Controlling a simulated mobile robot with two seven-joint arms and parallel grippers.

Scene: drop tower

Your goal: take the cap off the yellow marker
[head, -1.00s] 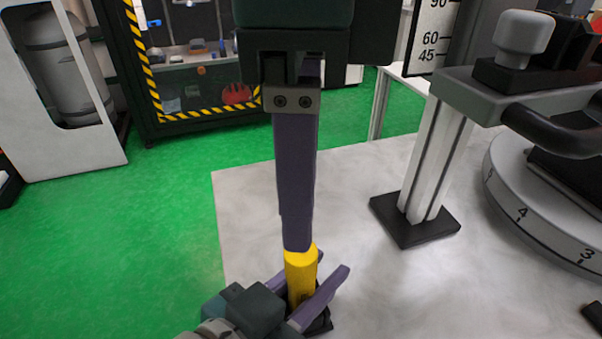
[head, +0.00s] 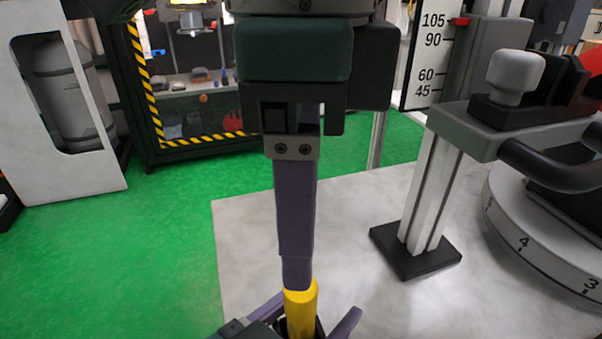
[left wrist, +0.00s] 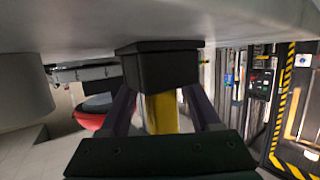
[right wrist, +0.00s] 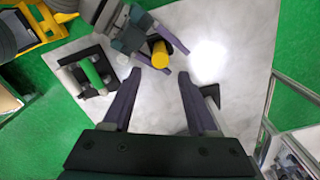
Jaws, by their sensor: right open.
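The yellow marker (head: 301,312) stands upright at the bottom of the head view. The left wrist view shows its yellow side (left wrist: 160,113) and a black block (left wrist: 160,67) at its foot. My left gripper (head: 318,318) is low around the marker, one finger on each side, with narrow gaps beside it. My right gripper (right wrist: 160,72) is above, pointing down, with its fingers spread and nothing between them. In the head view its finger overlaps the marker's top; contact cannot be told. The yellow top (right wrist: 160,53) shows in the right wrist view. No seam of a cap can be made out.
A post on a black foot (head: 415,250) and a round numbered dial (head: 545,240) stand right on the pale table (head: 250,235). A black holder with a green piece (right wrist: 90,75) lies near the left gripper in the right wrist view. Green floor lies left.

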